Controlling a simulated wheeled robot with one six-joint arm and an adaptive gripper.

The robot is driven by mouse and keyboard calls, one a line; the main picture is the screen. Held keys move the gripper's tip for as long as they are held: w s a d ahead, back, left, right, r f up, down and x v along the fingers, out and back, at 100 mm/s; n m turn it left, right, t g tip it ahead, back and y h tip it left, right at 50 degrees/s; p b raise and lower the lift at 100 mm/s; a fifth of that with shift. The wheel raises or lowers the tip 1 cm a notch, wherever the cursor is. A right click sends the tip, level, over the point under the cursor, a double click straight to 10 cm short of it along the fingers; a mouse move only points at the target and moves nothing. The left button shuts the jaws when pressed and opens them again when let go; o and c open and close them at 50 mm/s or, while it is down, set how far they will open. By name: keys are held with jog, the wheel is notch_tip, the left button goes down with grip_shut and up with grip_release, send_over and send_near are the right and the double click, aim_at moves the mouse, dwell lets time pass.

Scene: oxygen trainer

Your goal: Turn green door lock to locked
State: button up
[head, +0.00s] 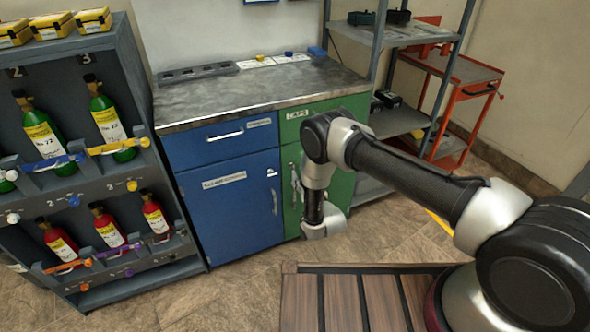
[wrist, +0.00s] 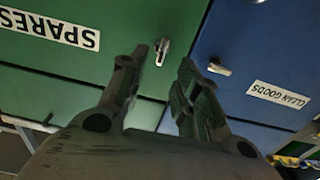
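The green door (head: 345,190) is the right lower door of the cabinet and looks closed. In the wrist view, which is upside down, the green door (wrist: 70,75) bears a white SPARES label. A small silver lock lever (wrist: 162,50) stands on it near the edge by the blue door, slightly tilted in the picture. My gripper (wrist: 157,72) is open and empty, its two dark fingers pointing at the door with the lever beyond and between their tips. I cannot tell the exact gap. In the head view my arm hides the gripper's fingers and part of the door.
The blue door (head: 230,210) beside it has its own silver lock piece (wrist: 218,68) near my right finger. A green CAPS drawer (head: 320,118) is above. A bottle rack (head: 140,110) stands left, open shelves (head: 405,120) right. A slatted wooden platform (head: 340,300) lies in front.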

aim_at(294, 167)
jog(key=x, duration=0.6)
grip_shut()
